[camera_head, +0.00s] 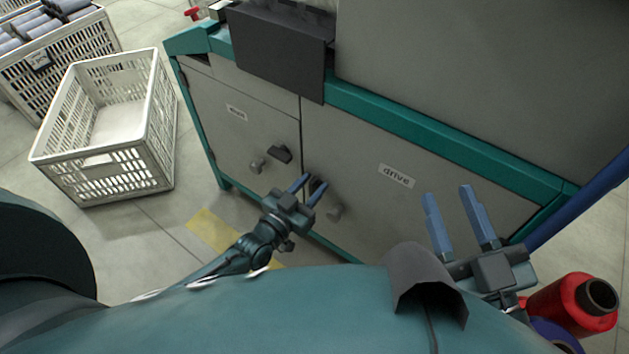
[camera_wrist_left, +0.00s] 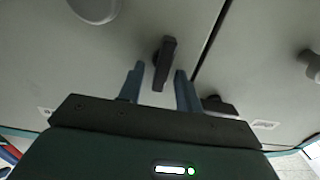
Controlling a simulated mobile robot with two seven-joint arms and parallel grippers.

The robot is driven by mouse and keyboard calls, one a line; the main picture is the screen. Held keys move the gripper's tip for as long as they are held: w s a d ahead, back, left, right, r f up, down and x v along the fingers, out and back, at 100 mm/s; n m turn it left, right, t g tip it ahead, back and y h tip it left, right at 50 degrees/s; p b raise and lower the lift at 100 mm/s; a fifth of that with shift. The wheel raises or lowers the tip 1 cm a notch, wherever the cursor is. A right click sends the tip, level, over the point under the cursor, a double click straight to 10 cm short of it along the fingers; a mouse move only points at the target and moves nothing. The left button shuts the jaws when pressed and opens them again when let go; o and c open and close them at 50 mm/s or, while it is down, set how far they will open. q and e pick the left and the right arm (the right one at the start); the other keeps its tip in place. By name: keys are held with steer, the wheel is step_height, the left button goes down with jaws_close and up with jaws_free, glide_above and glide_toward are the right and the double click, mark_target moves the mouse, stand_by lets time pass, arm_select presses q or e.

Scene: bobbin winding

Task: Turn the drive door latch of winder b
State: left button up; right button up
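The grey cabinet door labelled "drive" (camera_head: 398,174) is shut. Its dark latch (camera_head: 317,183) is near the door's left edge, partly hidden by my left gripper. In the left wrist view the latch (camera_wrist_left: 165,62) is a dark bar, upright in the picture, between my fingers. My left gripper (camera_head: 311,187) is open, with a blue finger on each side of the latch; gaps show, and I cannot tell the depth to the door. My right gripper (camera_head: 449,205) is open and empty in front of the drive door's right part. No mark shows which winder this is.
The door to the left has its own dark latch (camera_head: 280,154) and a round knob (camera_head: 257,166). The drive door's knob (camera_head: 335,213) is beside my left gripper.

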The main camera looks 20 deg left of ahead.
arm_select(q)
steer(key=shift+c, duration=0.2)
arm_select(e)
steer(key=shift+s+a, duration=0.1)
arm_select(q)
jaws_close()
arm_select(e)
steer(key=shift+s, duration=0.1)
arm_select(q)
steer(key=shift+n, duration=0.3)
steer(key=shift+w+a+f+n+b, duration=0.1)
steer(key=shift+a+f+n+b, duration=0.3)
steer(key=shift+n, duration=2.5)
steer(key=shift+w+a+f+n+b, duration=0.1)
steer(key=shift+n+b, duration=0.6)
steer(key=shift+n, duration=2.2)
steer(key=shift+a+f+n+b, duration=0.25)
steer(key=shift+n+b, duration=0.3)
steer(key=shift+n, duration=2.35)
arm_select(e)
steer(key=shift+w+d+r+n+t+y, duration=0.1)
steer(key=shift+w+r+n+t+y, duration=0.15)
steer(key=shift+r+n+y, duration=0.25)
steer(key=shift+w+d+r+n+t+y, duration=0.1)
steer(key=shift+w+r+n+t+y, duration=0.1)
steer(key=shift+r+n+y, duration=0.3)
steer(key=shift+w+r+n+t+y, duration=0.2)
steer(key=shift+r+t+y, duration=0.1)
steer(key=shift+r, duration=0.55)
